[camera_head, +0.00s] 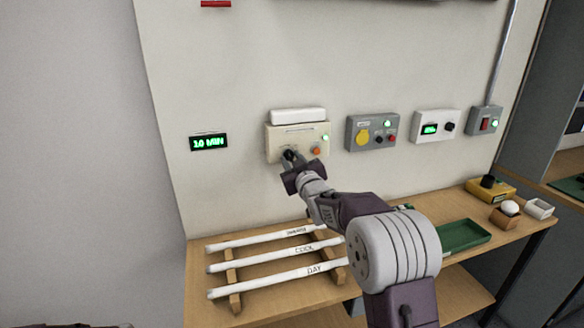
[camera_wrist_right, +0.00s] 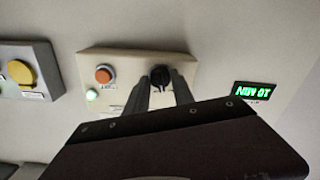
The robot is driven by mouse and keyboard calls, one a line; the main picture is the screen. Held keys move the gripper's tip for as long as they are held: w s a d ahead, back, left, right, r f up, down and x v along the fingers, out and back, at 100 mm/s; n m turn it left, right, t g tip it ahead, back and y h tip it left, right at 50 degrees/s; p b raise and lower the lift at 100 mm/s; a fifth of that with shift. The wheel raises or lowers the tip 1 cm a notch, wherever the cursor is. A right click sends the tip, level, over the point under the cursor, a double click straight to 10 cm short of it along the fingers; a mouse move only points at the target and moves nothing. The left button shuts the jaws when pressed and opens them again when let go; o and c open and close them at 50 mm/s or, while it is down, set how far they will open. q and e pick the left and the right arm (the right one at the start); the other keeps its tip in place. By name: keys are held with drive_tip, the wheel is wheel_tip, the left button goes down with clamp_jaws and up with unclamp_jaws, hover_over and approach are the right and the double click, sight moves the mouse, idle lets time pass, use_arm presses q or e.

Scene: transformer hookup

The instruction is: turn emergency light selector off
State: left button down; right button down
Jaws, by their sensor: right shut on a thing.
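The emergency light unit (camera_head: 284,141) is a cream box on the wall with a white lamp bar (camera_head: 298,116) on top. It carries a black selector knob, an orange button (camera_head: 316,151) and a lit green lamp (camera_head: 325,138). My right gripper (camera_head: 291,158) is at the box's lower front, shut on the selector knob. In the right wrist view the black selector knob (camera_wrist_right: 160,74) sits between the fingertips; the orange button (camera_wrist_right: 104,74) and green lamp (camera_wrist_right: 92,96) are beside it. The fingers partly hide the knob, and its pointing direction is unclear. My left gripper is not in view.
A green "10 MIN" display (camera_head: 209,142) is left of the box. A grey panel with a yellow button (camera_head: 363,137), a white panel (camera_head: 436,126) and a red switch (camera_head: 485,124) are to the right. Below, a bench holds labelled white tubes (camera_head: 274,262) and a green tray (camera_head: 463,236).

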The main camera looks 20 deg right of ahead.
drive_tip(key=n+b, duration=0.2)
drive_tip(key=n, duration=0.1)
drive_tip(key=shift+f+b, duration=0.15)
drive_tip(key=shift+b, duration=0.2)
drive_tip(key=shift+n+b, duration=0.4)
drive_tip(key=shift+n, duration=0.2)
drive_tip(key=c, duration=1.1)
unclamp_jaws()
drive_tip(key=s+b, duration=0.1)
drive_tip(key=s, duration=0.8)
drive_tip(key=shift+d, duration=0.15)
